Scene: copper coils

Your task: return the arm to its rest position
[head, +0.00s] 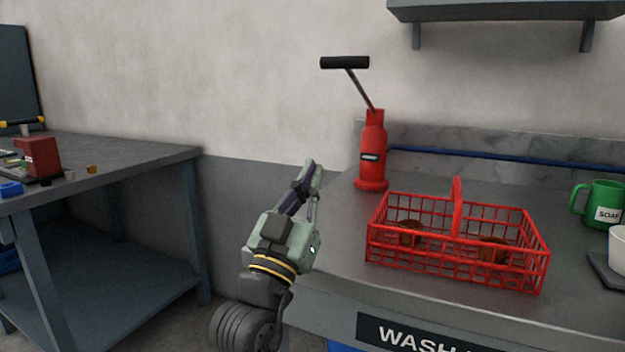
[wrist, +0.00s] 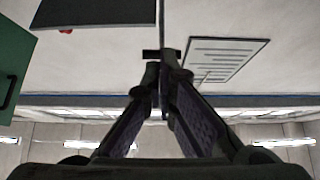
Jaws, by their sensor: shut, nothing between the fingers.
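My gripper (head: 309,172) is raised in front of the wash bench's left edge in the head view, left of the red basket, with its fingers pointing up. Its fingers come together at their tips in the wrist view (wrist: 162,70), and nothing is held between them. The wrist view looks toward the upper wall and ceiling lights. My arm's lower links run out of the bottom of the head view.
A second workbench (head: 130,152) is at left. Open floor lies between.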

